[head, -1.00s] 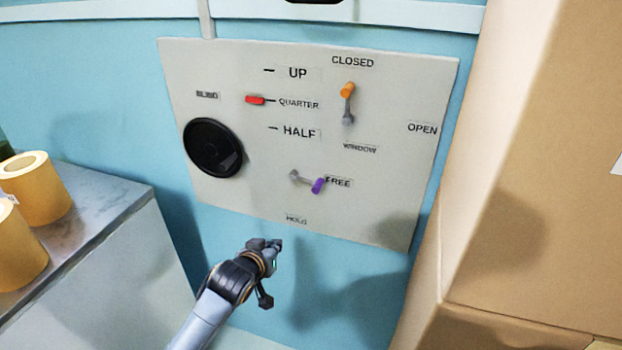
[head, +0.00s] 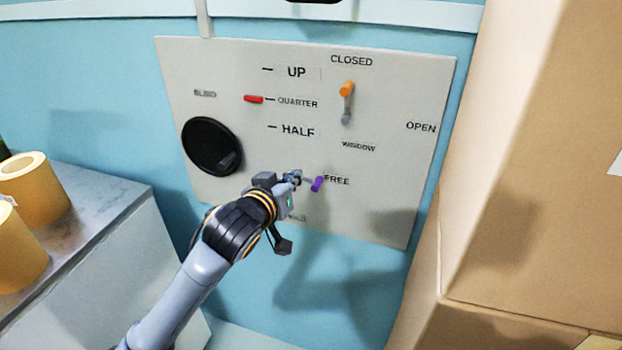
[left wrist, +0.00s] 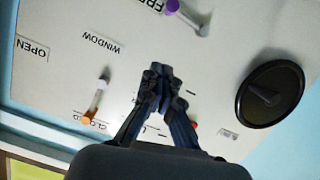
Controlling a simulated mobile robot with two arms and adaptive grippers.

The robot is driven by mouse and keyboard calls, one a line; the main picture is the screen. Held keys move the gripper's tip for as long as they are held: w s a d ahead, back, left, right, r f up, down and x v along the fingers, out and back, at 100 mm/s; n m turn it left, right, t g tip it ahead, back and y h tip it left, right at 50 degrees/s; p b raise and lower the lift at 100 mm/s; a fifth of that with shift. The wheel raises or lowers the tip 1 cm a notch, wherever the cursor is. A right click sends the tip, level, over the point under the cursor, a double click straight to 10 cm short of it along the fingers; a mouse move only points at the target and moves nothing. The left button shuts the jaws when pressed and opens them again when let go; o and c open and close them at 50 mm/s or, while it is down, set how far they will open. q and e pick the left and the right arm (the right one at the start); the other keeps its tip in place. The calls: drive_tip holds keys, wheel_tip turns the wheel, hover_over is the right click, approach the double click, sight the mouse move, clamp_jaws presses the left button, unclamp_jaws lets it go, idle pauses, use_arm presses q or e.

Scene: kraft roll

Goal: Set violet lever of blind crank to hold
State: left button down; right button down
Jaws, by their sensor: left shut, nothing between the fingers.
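The violet lever (head: 317,184) sits low on the white panel, its tip pointing right at the FREE label (head: 337,180). In the left wrist view the violet lever (left wrist: 174,7) is at the top edge. The HOLD label (head: 296,218) lies below the lever's pivot, partly covered by my gripper. My left gripper (head: 294,177) is shut and empty, in front of the lever's pivot end, just left of the violet tip; I cannot tell if it touches. In the left wrist view its fingertips (left wrist: 160,72) are together. My right gripper is not in view.
The panel (head: 400,90) also carries a black round crank (head: 212,147), a red marker (head: 254,99) at QUARTER and an orange window lever (head: 347,90) at CLOSED. Cardboard boxes (head: 540,180) stand close on the right. Paper rolls (head: 36,185) stand on a counter at left.

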use_arm(q)
drive_tip(key=p, duration=0.2)
hover_over(310, 180)
drive_tip(key=s, duration=0.3)
drive_tip(key=f, duration=0.2)
wheel_tip(310, 180, down, 3)
drive_tip(key=shift+d+r+p, duration=0.1)
drive_tip(key=shift+p, duration=0.3)
drive_tip(key=shift+s+d+f, duration=0.1)
drive_tip(key=shift+f, duration=0.5)
